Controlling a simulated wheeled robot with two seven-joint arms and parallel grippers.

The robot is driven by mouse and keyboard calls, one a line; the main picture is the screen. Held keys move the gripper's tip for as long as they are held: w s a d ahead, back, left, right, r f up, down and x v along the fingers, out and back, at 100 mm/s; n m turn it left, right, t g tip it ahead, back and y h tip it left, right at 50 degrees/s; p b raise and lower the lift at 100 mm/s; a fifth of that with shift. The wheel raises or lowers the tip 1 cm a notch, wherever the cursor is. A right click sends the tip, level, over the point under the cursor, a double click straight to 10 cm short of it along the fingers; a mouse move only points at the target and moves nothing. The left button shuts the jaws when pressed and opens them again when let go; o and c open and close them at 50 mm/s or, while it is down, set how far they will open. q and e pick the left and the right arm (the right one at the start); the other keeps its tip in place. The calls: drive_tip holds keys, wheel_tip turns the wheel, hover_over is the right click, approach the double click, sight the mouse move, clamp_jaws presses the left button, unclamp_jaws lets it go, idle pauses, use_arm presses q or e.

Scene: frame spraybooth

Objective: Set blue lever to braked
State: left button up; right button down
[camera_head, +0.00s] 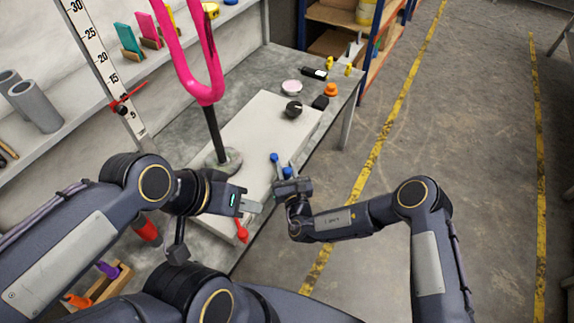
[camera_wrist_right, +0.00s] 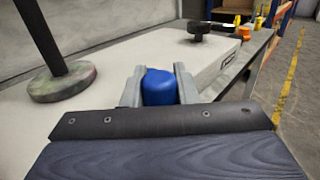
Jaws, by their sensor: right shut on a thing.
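The blue lever shows as a rounded blue knob (camera_wrist_right: 159,87) between the two grey fingers of my right gripper (camera_wrist_right: 159,90) in the right wrist view. The fingers stand on either side of the knob and are shut on it. In the head view my right gripper (camera_head: 279,168) is at the front edge of the pale panel, with blue showing at its fingertips. The lever's lower part is hidden. My left gripper (camera_head: 251,206) is to the left, apart from the blue lever, over the bench front; its finger gap is not clear.
A pale panel (camera_head: 250,125) lies on the grey bench, with a black knob (camera_head: 293,109) at its far end. A pink fork (camera_head: 205,90) stands on a round base (camera_head: 224,160) to the left. A red-handled item (camera_head: 241,232) is below my left gripper. Open floor lies right.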

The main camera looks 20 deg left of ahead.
drive_tip(key=c, duration=1.1)
unclamp_jaws()
drive_tip(key=shift+a, duration=0.1)
drive_tip(key=shift+c, duration=0.2)
drive_tip(key=shift+s, duration=0.1)
drive_tip(key=v, duration=0.7)
drive_tip(key=shift+s+d, duration=0.25)
drive_tip(key=shift+d, duration=0.05)
